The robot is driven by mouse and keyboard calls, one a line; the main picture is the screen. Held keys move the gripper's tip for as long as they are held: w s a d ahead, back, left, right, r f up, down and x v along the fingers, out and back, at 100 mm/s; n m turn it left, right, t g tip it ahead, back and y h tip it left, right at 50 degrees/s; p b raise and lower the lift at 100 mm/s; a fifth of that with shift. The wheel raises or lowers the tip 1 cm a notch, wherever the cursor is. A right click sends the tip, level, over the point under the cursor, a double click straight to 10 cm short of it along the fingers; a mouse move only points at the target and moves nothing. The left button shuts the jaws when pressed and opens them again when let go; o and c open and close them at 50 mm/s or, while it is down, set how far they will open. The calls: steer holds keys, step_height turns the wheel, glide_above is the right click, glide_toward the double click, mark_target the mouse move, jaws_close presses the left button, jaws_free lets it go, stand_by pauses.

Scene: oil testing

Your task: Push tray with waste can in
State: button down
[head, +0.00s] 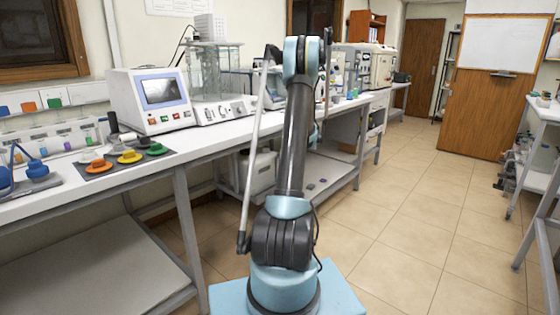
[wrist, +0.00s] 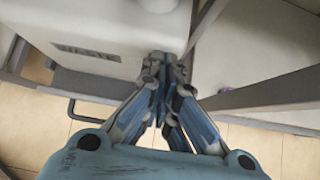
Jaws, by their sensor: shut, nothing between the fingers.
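The white waste can (wrist: 95,28) fills the upper left of the wrist view, with a dark label on its near face. It sits on the grey tray (wrist: 95,84), whose front edge and dark bar handle (wrist: 72,108) show below the can. In the head view the can (head: 262,170) stands under the long bench, partly behind my arm. My gripper (wrist: 165,62) is shut and empty, with its tips close to the can's right corner. I cannot tell whether the tips touch the can or tray. My gripper is hidden in the head view.
A grey bench leg (wrist: 204,28) and a rail (wrist: 265,92) lie just right of my fingers in the wrist view. The long white bench (head: 100,188) carries instruments and coloured pieces. The tiled floor (head: 415,215) to the right is clear.

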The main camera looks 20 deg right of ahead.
steer(key=s+d+f+v, duration=0.1)
steer(key=s+f+v, duration=0.1)
steer(key=v, duration=1)
steer(key=t+y, duration=0.2)
glide_toward(262, 166)
steer(key=x, duration=0.4)
steer(key=shift+s+a+f, duration=0.1)
steer(key=shift+a+f, duration=0.35)
steer(key=shift+w+a, duration=0.25)
steer(key=shift+w, duration=0.25)
steer(key=shift+w, duration=0.1)
